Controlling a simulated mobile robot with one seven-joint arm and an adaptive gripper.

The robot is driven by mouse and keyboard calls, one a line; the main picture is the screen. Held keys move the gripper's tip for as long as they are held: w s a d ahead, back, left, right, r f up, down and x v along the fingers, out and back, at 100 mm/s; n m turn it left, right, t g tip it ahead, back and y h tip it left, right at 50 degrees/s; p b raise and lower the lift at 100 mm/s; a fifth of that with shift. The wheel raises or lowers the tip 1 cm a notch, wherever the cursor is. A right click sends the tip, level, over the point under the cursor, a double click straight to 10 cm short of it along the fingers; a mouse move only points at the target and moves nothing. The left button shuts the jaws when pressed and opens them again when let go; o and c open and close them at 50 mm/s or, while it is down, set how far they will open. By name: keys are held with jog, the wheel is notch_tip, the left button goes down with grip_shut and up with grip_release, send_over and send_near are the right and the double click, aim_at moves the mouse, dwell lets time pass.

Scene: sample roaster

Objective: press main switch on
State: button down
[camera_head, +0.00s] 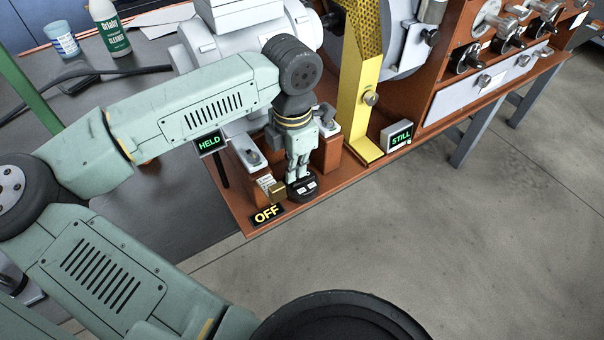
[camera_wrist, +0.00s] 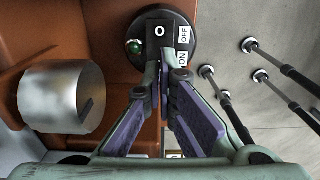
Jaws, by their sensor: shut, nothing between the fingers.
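The main switch is a round black disc on the brown base plate, seen in the head view (camera_head: 302,190) and larger in the wrist view (camera_wrist: 150,20). It carries an "O" mark, OFF and ON labels and a green lamp (camera_wrist: 134,46). My gripper (camera_head: 298,176) points down over the switch. In the wrist view its closed fingertips (camera_wrist: 164,68) overlap the lower part of the disc, beside the ON label, and hide that part of the rocker. Contact cannot be told. A sign reading OFF (camera_head: 267,214) sits in front of the switch.
Signs reading HELD (camera_head: 209,143) and STILL (camera_head: 401,140) stand left and right. A yellow guard (camera_head: 357,120) rises behind the switch to the right. A metal cylinder (camera_wrist: 60,97) is left of the fingers in the wrist view. Open floor (camera_head: 430,230) lies in front.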

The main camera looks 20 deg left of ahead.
jog(key=shift+f+b, duration=0.65)
jog(key=shift+b, duration=0.05)
jog(key=shift+r, duration=0.1)
jog(key=shift+r+p, duration=1.55)
jog(key=shift+r, duration=1.85)
